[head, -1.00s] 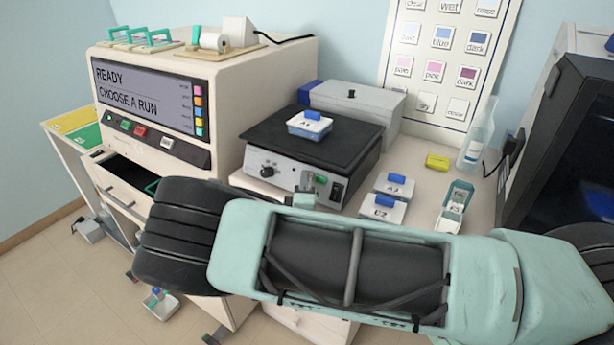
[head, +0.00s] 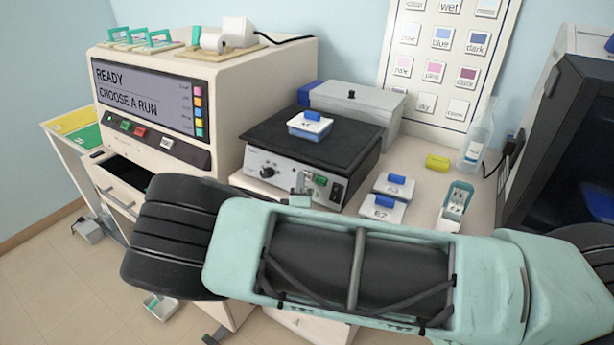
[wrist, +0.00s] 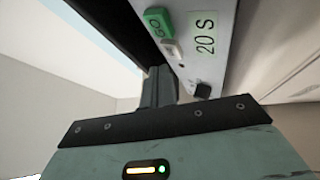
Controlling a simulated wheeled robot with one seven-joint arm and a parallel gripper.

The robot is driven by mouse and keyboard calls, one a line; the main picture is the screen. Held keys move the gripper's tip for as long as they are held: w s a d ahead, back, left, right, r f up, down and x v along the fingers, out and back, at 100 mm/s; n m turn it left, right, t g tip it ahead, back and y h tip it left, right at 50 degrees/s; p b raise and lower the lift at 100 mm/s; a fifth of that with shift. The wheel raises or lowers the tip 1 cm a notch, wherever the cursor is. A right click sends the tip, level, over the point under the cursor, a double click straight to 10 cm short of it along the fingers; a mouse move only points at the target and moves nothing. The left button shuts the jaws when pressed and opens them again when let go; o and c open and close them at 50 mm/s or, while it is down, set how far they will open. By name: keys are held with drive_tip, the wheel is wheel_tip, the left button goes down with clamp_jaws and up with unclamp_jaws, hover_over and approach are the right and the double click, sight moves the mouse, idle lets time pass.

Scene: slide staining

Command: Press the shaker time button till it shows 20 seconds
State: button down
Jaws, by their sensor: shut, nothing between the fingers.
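The shaker (head: 277,180) stands on the bench with a black top and a grey front panel. In the wrist view its display (wrist: 205,38) reads "20 S". The green GO button (wrist: 158,22) and a small pale button (wrist: 172,50) sit beside the display. My gripper (wrist: 158,76) is shut and empty, with its tips close to the pale button; I cannot tell whether they touch it. In the head view my gripper (head: 301,182) is in front of the panel, left of the green button (head: 320,180), and the display cannot be read there.
A blue-handled tray (head: 310,127) sits on the shaker's top. Two more trays (head: 393,187) and a small open box (head: 456,202) are on the bench to the right. The stainer (head: 200,90) stands close on the left. A bottle (head: 477,145) is at the back right.

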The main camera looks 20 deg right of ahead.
drive_tip(key=s+a, duration=0.1)
drive_tip(key=a+r, duration=0.1)
drive_tip(key=s+a, duration=0.1)
drive_tip(key=shift+s+a+r+p, duration=0.3)
drive_tip(key=shift+r, duration=0.1)
idle(0.6)
